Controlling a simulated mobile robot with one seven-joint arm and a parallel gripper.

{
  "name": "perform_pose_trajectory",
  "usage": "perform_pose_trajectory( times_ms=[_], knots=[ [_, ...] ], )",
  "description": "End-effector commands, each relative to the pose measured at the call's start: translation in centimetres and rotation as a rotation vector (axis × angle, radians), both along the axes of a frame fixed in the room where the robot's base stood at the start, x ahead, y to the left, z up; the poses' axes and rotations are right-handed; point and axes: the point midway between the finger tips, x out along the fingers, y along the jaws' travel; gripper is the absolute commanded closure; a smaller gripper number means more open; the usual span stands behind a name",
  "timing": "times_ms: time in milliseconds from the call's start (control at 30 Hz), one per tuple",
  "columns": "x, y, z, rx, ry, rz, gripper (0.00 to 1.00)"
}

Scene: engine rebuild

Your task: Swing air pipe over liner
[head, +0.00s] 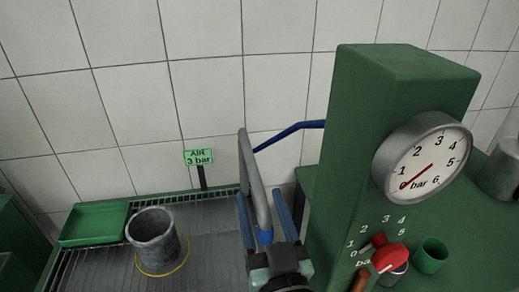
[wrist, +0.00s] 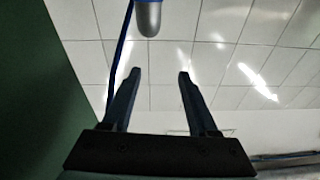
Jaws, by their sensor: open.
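The air pipe (head: 256,183) is a grey bent tube with a blue part at its lower end and a blue hose running to the green cabinet. The liner (head: 151,238), a grey open-topped cylinder, stands upright on the ribbed bench to the left, inside a yellow ring. The pipe is to the right of the liner, not above it. My gripper (head: 260,194) is open, fingers pointing up, with the pipe in line between them in the head view. In the wrist view the pipe's rounded grey end (wrist: 148,18) shows beyond the open fingertips (wrist: 158,74); contact is not seen.
The green cabinet (head: 345,150) with a pressure gauge (head: 425,155) and red knob (head: 389,257) stands close on the right; the needle is near 0. A green cup (head: 430,257) is beside it. A green tray (head: 95,224) and an air sign (head: 199,157) are left, before the tiled wall.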

Motion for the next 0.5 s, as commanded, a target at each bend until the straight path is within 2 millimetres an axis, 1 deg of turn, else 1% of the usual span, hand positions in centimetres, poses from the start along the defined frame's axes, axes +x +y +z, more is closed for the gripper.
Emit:
perform_pose_trajectory(
  times_ms=[33,100,200,300,400,500],
  knots=[
    [-0.7,-0.5,-0.1,0.020,0.052,-0.001,0.41],
    [-1.7,-1.0,-1.7,0.047,0.098,-0.003,0.41],
    [-2.9,-1.6,-3.5,0.073,0.145,-0.011,0.41],
    [-3.7,-2.0,-4.6,0.092,0.174,-0.017,0.41],
    [-3.9,-2.2,-5.2,0.099,0.183,-0.021,0.41],
    [-3.2,-2.0,-5.2,0.101,0.183,-0.021,0.41]
  ],
)
